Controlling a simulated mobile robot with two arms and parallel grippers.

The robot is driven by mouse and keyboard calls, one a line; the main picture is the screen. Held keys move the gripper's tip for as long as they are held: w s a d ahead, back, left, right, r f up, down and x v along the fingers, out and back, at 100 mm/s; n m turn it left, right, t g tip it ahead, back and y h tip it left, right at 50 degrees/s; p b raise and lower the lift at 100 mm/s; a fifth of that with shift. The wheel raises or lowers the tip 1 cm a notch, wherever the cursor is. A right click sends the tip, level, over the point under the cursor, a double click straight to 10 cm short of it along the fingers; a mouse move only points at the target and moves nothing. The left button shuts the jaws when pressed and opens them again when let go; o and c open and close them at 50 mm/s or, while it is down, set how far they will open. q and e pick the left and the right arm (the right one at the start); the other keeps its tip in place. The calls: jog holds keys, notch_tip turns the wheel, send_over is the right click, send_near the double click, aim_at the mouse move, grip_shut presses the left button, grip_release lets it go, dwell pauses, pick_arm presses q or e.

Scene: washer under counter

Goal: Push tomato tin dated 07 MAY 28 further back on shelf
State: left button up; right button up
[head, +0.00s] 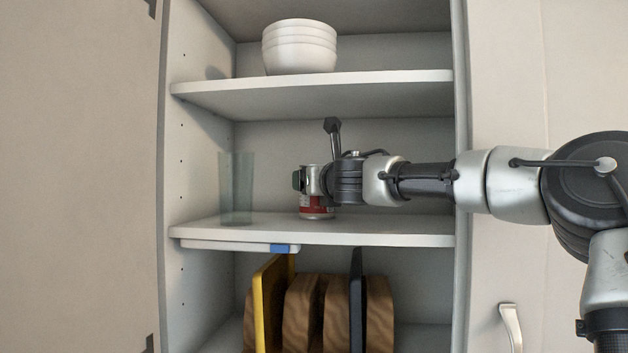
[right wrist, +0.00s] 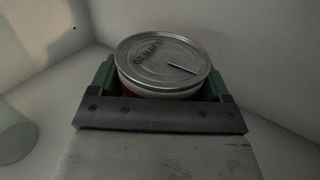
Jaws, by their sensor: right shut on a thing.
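The tomato tin (head: 316,211) stands on the middle shelf (head: 380,238), mostly hidden behind my right gripper (head: 303,180). Its red label and base show below the gripper. In the right wrist view the tin (right wrist: 163,62) shows its silver lid with a stamped date; the stamp looks like 07 MAY 28 but is hard to read. The tin sits upright between the green fingers of my right gripper (right wrist: 162,80), which is shut on it. My left gripper is not in view.
A clear glass (head: 236,188) stands left of the tin on the same shelf. White bowls (head: 299,48) are stacked on the shelf above. Below are several wooden boards (head: 302,315), a yellow board (head: 270,300) and a dark board (head: 356,300). The shelf right of the tin is free.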

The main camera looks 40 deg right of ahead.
jog(key=shift+s+d, duration=0.35)
jog(key=shift+s, duration=0.2)
jog(key=o, duration=1.1)
jog(key=shift+w+a, duration=0.2)
jog(key=shift+w, duration=0.1)
jog(key=shift+o, duration=0.2)
jog(key=b+v, duration=0.1)
jog(key=v, duration=0.9)
jog(key=shift+s+r, duration=0.15)
jog(key=shift+s, duration=0.05)
jog(key=shift+s+a, duration=0.1)
jog(key=shift+s, duration=0.15)
jog(key=shift+w, duration=0.15)
